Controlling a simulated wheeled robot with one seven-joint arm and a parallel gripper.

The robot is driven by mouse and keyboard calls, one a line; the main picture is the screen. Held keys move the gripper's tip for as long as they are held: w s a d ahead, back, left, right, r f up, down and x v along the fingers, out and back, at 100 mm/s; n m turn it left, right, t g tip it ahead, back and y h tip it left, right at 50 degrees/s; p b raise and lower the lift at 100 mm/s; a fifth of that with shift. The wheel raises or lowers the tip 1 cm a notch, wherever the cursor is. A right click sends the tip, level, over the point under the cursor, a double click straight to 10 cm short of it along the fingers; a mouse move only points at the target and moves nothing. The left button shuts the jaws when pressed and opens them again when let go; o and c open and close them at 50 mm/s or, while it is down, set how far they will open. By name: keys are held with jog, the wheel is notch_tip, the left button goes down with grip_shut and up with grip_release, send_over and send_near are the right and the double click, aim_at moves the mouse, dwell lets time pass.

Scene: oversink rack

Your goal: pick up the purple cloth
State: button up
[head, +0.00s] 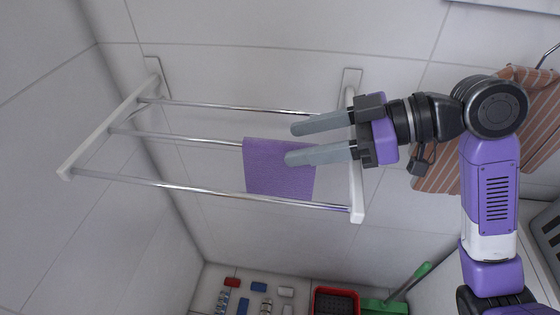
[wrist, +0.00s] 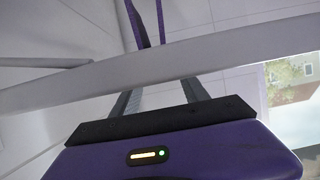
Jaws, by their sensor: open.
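The purple cloth (head: 278,172) hangs over the middle chrome bar of the wall rack, near its right end, in the head view. In the wrist view it shows nearly edge-on as narrow purple strips (wrist: 134,22) at the top. My gripper (head: 289,143) is open, its two grey fingers pointing left across the rack's right side. The lower finger overlaps the cloth's upper right part in the picture; the upper finger lies above the cloth's top edge. I cannot tell whether either touches it. In the wrist view, a white rail hides part of the fingers (wrist: 158,88).
The rack's white right side arm (head: 357,190) lies close to my gripper and crosses the wrist view. The front chrome bar (head: 200,188) runs below the cloth. A striped orange cloth (head: 440,172) hangs at the right. A red bin (head: 335,300) and small items stand below.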

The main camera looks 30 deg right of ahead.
aim_at(291, 144)
jog(key=p+x, duration=0.1)
jog(key=x, duration=0.3)
jog(key=shift+a+r, duration=0.1)
jog(key=shift+a, duration=0.05)
jog(key=shift+c, duration=0.2)
grip_shut()
